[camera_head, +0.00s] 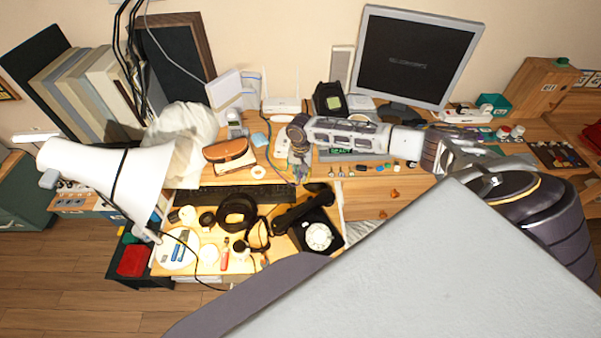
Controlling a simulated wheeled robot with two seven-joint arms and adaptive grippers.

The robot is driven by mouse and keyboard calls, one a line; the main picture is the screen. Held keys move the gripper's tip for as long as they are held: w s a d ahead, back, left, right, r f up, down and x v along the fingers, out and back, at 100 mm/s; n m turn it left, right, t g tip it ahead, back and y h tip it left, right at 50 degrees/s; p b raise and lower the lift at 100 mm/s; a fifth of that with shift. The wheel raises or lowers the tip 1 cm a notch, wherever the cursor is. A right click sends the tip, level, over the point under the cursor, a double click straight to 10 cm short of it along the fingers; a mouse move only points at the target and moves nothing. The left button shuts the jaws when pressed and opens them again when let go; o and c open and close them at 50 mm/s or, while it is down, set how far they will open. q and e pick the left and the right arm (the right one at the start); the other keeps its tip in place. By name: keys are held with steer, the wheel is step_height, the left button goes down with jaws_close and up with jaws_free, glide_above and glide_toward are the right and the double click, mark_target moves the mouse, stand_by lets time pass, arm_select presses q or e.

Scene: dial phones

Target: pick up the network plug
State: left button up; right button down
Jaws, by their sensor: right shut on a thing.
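My right arm reaches in from the right across the desk. Its gripper (299,160) points down over the middle of the desk, between the brown case and the row of small parts. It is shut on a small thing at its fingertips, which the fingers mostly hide. A thin dark cable (267,150) runs down close beside the fingers, and I take the held thing to be the network plug, though its shape is too small to make out. A white router (281,105) stands behind the gripper against the wall. My left gripper is not in view.
A black dial phone (318,235) and coiled black cable (237,212) lie in front on the lit desk. A white lamp (110,180) leans in at left. A brown case (228,152) lies left of the gripper; a monitor (417,55) stands behind.

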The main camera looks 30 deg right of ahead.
steer(key=c, duration=1.3)
jaws_free()
steer(key=shift+c, duration=0.2)
